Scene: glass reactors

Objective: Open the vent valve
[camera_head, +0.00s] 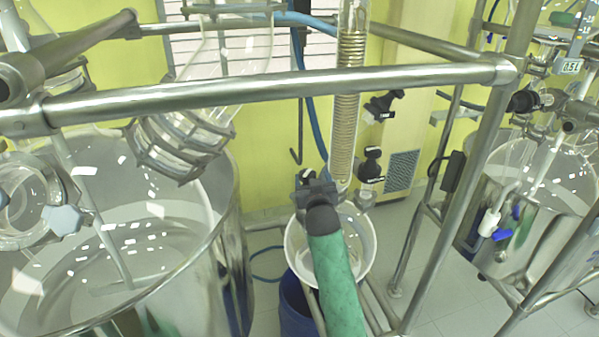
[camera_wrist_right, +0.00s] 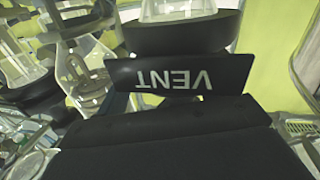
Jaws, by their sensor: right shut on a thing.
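The vent valve's black handle (camera_wrist_right: 182,76) fills the middle of the right wrist view, with white "VENT" lettering upside down. A wide black round part sits directly above it. My right gripper (camera_wrist_right: 180,118) is dark and shut on the handle, covering its near edge. In the head view my green right arm rises from the bottom, and the right gripper (camera_head: 315,186) is at the lower end of the coiled glass condenser (camera_head: 347,110). There the gripper hides most of the handle, and its turn angle is hard to tell. My left gripper is not in view.
A steel frame bar (camera_head: 270,90) crosses above and in front of the gripper. Another black-handled valve (camera_head: 371,165) is close on the right. A large glass-and-steel vessel (camera_head: 215,235) stands left, and a white round bowl (camera_head: 366,262) is below. Another reactor (camera_head: 540,190) stands at far right.

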